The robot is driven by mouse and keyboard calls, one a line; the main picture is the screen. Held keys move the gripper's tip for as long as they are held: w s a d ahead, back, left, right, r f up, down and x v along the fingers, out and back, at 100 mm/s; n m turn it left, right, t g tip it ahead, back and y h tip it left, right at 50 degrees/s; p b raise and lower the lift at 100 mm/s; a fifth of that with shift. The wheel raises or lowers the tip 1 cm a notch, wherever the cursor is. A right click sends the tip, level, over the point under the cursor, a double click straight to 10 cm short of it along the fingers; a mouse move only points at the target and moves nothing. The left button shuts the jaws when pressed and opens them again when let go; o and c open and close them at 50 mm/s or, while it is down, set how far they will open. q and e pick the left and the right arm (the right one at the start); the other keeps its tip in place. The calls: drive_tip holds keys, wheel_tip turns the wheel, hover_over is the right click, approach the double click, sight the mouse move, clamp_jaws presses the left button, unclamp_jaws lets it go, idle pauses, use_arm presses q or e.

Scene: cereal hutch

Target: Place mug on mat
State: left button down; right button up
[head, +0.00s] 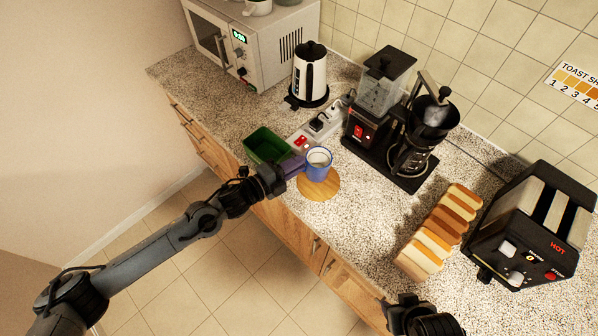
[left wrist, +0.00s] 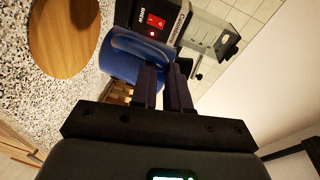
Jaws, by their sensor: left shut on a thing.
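The blue mug (head: 317,163) with a pale inside is upright or nearly so in the head view. My left gripper (head: 295,168) comes from the left and is shut on the mug at its handle side. The round wooden mat (head: 319,187) lies on the counter, partly hidden behind the mug. In the left wrist view the mug (left wrist: 122,62) is between the fingers (left wrist: 165,75), and the mat (left wrist: 65,38) shows apart to the left, so the mug looks held above the counter. My right gripper (head: 425,320) is only partly visible at the bottom edge.
A green tray (head: 266,146) sits just left of the mug. A power strip (head: 312,130), black coffee maker (head: 388,165) and kettle (head: 310,75) stand behind. Bread slices (head: 438,235) and a toaster (head: 535,225) are at right. Counter between mat and bread is clear.

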use_arm(q)
drive_tip(key=shift+w+d+f, duration=0.15)
drive_tip(key=shift+f, duration=0.6)
drive_tip(key=shift+w+d+f, duration=0.1)
drive_tip(key=shift+d+f, duration=0.1)
drive_tip(key=shift+f, duration=0.6)
drive_tip(key=shift+w+d+f, duration=0.15)
drive_tip(key=shift+f, duration=0.6)
drive_tip(key=c, duration=1.1)
unclamp_jaws()
drive_tip(key=shift+f, duration=0.15)
